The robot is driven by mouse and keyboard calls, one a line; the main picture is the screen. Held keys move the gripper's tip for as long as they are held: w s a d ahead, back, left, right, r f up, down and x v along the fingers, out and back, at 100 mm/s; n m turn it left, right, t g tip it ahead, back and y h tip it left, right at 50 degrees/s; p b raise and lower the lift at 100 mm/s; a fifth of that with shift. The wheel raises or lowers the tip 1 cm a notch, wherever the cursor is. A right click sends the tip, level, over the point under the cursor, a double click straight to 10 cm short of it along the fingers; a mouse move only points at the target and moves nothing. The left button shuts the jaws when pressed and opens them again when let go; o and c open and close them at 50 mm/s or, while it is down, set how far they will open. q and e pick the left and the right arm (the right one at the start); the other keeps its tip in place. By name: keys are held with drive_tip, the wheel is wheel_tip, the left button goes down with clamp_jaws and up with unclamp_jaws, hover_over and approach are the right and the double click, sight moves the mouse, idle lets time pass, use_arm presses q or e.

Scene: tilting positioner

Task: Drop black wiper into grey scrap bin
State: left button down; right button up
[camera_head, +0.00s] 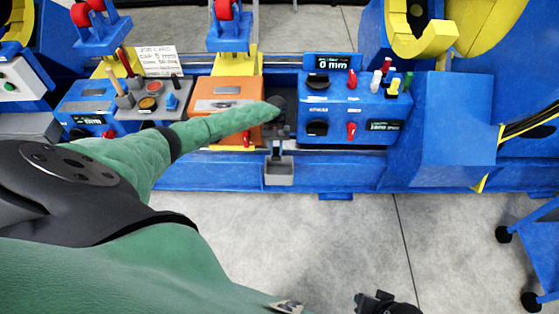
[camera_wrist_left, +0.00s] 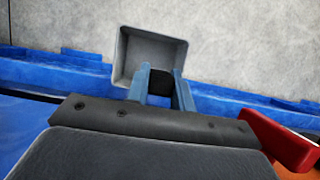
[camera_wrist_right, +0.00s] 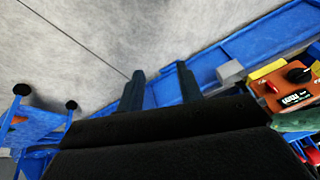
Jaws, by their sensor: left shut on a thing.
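The grey scrap bin (camera_head: 279,172) hangs on the front of the blue bench in the head view. In the left wrist view the open grey bin (camera_wrist_left: 128,52) shows just past my fingertips. My left gripper (camera_head: 279,146) is at the bin's back side, above the bench edge. Its two blue fingers are shut on the black wiper (camera_wrist_left: 161,83), a small dark piece whose end overlaps the bin's mouth in that view. Most of the wiper is hidden.
An orange control box (camera_head: 222,100) stands left of my left gripper, and a blue control box (camera_head: 345,110) with knobs stands right. A grey tray (camera_head: 150,100) of small parts is farther left. A blue wheeled frame (camera_head: 535,260) is at the right.

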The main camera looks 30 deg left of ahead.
use_arm(q)
drive_tip(key=c, duration=1.1)
unclamp_jaws()
drive_tip(key=b+v, duration=0.2)
drive_tip(key=v, duration=0.5)
drive_tip(key=shift+w+a+r, duration=0.1)
drive_tip(key=shift+r, duration=0.3)
use_arm(e)
drive_tip(key=a+f, duration=0.2)
drive_tip(key=shift+w+a+f+t+y, duration=0.25)
drive_tip(key=shift+w+a+t+y, duration=0.05)
drive_tip(key=shift+w+a+y, duration=0.1)
drive_tip(key=shift+d, duration=0.15)
